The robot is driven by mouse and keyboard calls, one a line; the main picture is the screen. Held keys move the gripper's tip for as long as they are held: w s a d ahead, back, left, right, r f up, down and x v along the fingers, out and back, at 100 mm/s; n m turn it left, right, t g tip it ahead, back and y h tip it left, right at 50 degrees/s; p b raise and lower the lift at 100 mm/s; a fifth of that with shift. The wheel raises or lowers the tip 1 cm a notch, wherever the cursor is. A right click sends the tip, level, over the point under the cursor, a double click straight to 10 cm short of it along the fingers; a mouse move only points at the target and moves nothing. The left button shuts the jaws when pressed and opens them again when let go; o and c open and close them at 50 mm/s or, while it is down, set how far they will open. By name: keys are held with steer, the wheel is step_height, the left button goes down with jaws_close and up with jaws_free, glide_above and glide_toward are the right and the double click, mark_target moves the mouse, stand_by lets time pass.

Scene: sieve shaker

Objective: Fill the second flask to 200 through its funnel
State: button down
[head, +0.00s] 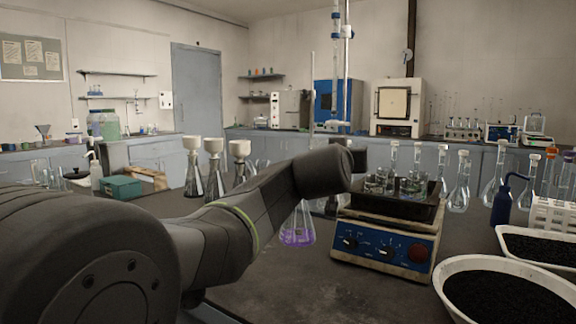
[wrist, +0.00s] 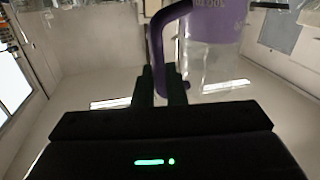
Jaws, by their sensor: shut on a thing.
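Three conical flasks with white funnels on top stand in a row in the head view: a left one (head: 193,165), a middle one (head: 214,168) and a right one (head: 239,165). Their graduations and fill levels are too small to read. In the wrist view, which appears upside down, my gripper (wrist: 164,92) is shut on the purple handle (wrist: 157,48) of a clear jug (wrist: 209,68). The jug holds purple liquid (wrist: 212,20) and bears printed volume marks. In the head view my arm hides the gripper and the jug.
A conical flask with purple liquid (head: 298,230) stands beside a blue sieve shaker or hotplate (head: 385,245) holding glassware. White trays of black grains (head: 508,296), a blue wash bottle (head: 502,203) and several volumetric flasks (head: 460,190) crowd the right. The front bench middle is clear.

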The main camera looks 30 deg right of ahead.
steer(key=shift+w+a+r+n+g+y+p, duration=0.15)
steer(key=shift+w+n+g+y+p, duration=0.15)
steer(key=shift+w+n+p, duration=0.4)
steer(key=shift+w+r+n+g+y+p, duration=0.1)
steer(key=shift+w+n+g+y+p, duration=0.1)
steer(key=shift+w+n+g+p, duration=0.45)
steer(key=r+p, duration=0.1)
steer(key=w+r+p, duration=0.1)
steer(key=p, duration=0.1)
steer(key=r+n+p, duration=0.1)
steer(key=p, duration=0.1)
steer(key=shift+w+a+g, duration=0.15)
steer(key=shift+w+g, duration=0.1)
steer(key=w+r+n+p, duration=0.1)
steer(key=p, duration=0.2)
steer(key=w+r+g+y+p, duration=0.1)
steer(key=w+p, duration=0.1)
steer(key=p, duration=0.2)
steer(key=shift+a+r+n+g, duration=0.15)
steer(key=shift+r+n+g, duration=0.05)
steer(key=shift+n+g, duration=0.15)
steer(key=shift+w+r+p, duration=0.1)
steer(key=shift+r+p, duration=0.1)
steer(key=shift+p, duration=0.45)
steer(key=shift+w+a+f+n+g+p, duration=0.15)
steer(key=shift+w+n+g+p, duration=0.75)
steer(key=shift+p, duration=1.65)
stand_by(1.6)
